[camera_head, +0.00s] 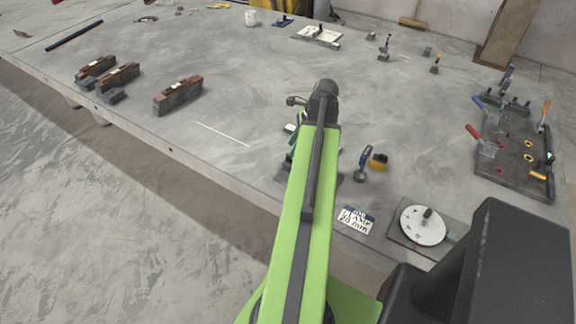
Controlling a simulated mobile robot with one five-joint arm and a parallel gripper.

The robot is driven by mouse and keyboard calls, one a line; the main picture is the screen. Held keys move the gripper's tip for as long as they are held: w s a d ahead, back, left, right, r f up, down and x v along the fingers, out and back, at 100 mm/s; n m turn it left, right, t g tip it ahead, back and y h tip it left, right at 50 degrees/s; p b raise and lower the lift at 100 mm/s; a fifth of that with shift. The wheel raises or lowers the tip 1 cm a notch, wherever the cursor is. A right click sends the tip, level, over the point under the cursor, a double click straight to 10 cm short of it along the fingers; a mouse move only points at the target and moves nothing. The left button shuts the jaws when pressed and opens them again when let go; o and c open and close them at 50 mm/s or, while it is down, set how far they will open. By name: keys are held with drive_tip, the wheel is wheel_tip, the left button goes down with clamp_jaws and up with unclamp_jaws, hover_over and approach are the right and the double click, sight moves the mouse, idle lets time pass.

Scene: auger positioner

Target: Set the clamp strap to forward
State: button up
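My green arm reaches away from me over the near table edge and ends in a dark joint. My gripper's fingers are hidden behind this arm. A dark fixture (331,179) is partly covered by the arm, with a small green and white part (290,128) at its left. I cannot make out a clamp strap or its setting; it may be behind the arm.
A handwritten card (356,220) and a white disc (423,226) on a grey plate lie near the front edge. A dark board (518,152) with red and blue handled clamps is at right. Several dark blocks (178,96) stand at left. The table middle is mostly free.

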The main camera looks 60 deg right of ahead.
drive_tip(key=b+x, duration=0.3)
drive_tip(key=x, duration=0.2)
drive_tip(key=shift+f, duration=0.1)
drive_tip(key=shift+c, duration=0.3)
clamp_jaws()
idle(1.0)
